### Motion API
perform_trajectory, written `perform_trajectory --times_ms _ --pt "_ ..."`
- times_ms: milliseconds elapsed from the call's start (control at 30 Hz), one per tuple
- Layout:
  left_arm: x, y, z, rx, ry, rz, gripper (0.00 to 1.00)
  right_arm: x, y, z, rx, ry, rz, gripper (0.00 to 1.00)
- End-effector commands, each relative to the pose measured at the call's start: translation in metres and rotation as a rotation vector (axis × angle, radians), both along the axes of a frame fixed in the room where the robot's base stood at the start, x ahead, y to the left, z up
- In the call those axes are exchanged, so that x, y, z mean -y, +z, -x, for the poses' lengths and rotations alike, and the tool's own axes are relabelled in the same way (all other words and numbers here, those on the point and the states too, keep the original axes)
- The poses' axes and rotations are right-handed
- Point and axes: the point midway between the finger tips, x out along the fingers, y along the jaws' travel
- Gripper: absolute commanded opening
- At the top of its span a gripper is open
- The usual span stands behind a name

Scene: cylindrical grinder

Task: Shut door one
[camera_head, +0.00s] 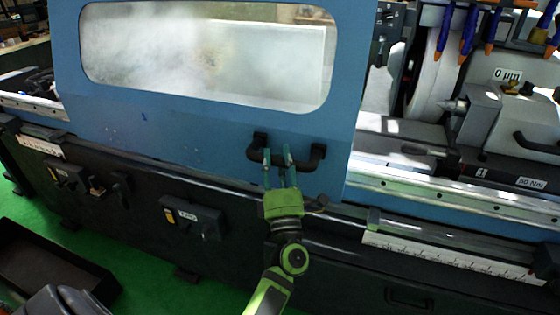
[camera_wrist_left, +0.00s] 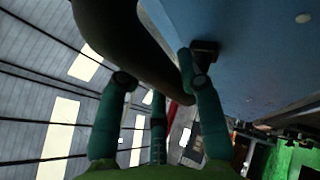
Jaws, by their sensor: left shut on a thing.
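The blue sliding door (camera_head: 215,130) with a wide window covers the left and middle of the grinder. Its black handle (camera_head: 308,160) sits at the door's lower right. My left gripper (camera_head: 278,155) is shut on this handle, near its left end. In the left wrist view the dark handle (camera_wrist_left: 135,45) passes between the fingers of my left gripper (camera_wrist_left: 155,85), with the blue door face (camera_wrist_left: 260,45) beside it. The right part of the grinder is uncovered. My right gripper is not in view.
The grinding wheel (camera_head: 432,75) and a tailstock marked "0 µm" (camera_head: 485,110) show right of the door. A pale rail (camera_head: 450,205) runs along the front below them. A dark tray (camera_head: 45,270) lies on the green floor at lower left.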

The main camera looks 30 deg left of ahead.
Motion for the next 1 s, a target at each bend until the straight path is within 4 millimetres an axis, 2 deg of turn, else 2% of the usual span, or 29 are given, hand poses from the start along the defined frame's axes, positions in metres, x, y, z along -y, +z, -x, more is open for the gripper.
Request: perform_trajectory --times_ms 267,300,333,767,1000 --pt "0.003 0.002 -0.001 0.006 -0.008 0.004 0.0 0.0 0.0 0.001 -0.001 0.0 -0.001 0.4" --pt "0.003 0.002 -0.001 0.005 -0.008 0.004 0.48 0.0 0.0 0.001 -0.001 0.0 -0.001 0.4" --pt "0.003 0.002 -0.001 0.005 -0.008 0.004 0.6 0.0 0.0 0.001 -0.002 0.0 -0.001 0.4" --pt "0.004 -0.003 0.003 0.0 -0.003 0.002 0.61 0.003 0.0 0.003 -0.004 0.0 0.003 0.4" --pt "0.028 -0.025 0.03 -0.003 -0.006 0.004 0.61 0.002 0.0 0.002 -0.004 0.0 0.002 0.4"
